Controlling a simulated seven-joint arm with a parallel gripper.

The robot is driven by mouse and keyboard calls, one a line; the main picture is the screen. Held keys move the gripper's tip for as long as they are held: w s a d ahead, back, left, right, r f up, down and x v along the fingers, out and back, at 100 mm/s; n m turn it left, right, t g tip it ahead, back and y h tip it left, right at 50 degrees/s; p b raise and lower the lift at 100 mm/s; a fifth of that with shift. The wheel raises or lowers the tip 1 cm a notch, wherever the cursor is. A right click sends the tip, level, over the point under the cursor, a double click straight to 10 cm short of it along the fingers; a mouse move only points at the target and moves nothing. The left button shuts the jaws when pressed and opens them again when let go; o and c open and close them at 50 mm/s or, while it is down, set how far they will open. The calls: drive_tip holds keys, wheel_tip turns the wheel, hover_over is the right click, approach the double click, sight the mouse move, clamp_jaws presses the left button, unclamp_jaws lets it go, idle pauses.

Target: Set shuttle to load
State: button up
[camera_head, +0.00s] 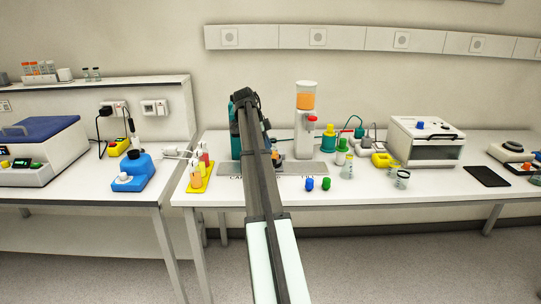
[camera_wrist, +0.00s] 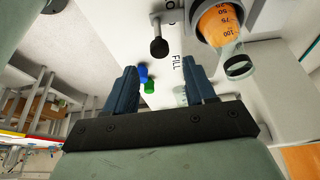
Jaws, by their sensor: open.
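My gripper (camera_wrist: 161,66) is open in the wrist view, with two dark blue fingers apart and nothing between them. A black knob (camera_wrist: 158,47) on a short metal stem shows just beyond the fingertips, apart from them as far as I can tell. I cannot tell for sure whether it is the shuttle's handle. In the head view a flat grey plate (camera_head: 300,168) lies below the juice dispenser (camera_head: 305,120), partly hidden behind my arm. Lettering along its front edge is partly covered. The word FILL shows in the wrist view. The shuttle's position cannot be made out.
A blue cap (camera_head: 309,184) and a green cap (camera_head: 326,184) lie at the table's front. A yellow rack (camera_head: 199,177) with tubes stands left. The dispenser's orange-filled cylinder (camera_wrist: 222,25) is close by in the wrist view.

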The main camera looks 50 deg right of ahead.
drive_tip(key=v, duration=0.8)
drive_tip(key=shift+r, duration=0.2)
drive_tip(key=shift+w+a, duration=0.1)
